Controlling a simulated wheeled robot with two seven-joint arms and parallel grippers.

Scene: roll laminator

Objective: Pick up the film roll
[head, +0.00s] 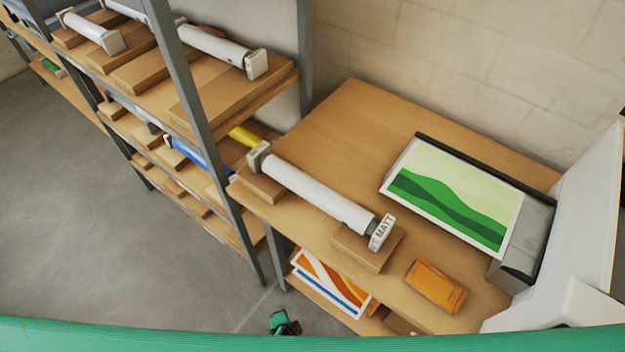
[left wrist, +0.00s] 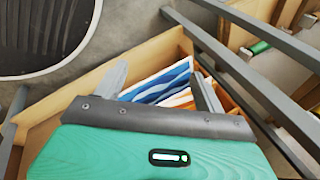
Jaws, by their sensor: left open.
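A white film roll (head: 318,194) lies on the wooden table (head: 350,110), with grey end caps. The near right cap is marked MATT. The roll's ends rest on two wooden blocks, one near the table's left corner (head: 262,187) and one near its front edge (head: 367,249). My left gripper, green and dark, shows small in the head view (head: 284,322), low beside the table's lower shelf and apart from the roll. In the left wrist view its fingers (left wrist: 162,82) are spread and empty, with printed sheets (left wrist: 160,78) beyond them. My right gripper is not in view.
A shelf rack (head: 185,75) at left holds more white rolls (head: 222,48), a blue one (head: 188,152) and a yellow one (head: 243,136). A green print (head: 455,200) lies by a grey machine (head: 525,240). An orange item (head: 436,287) lies at the table's front. The table's back left is clear.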

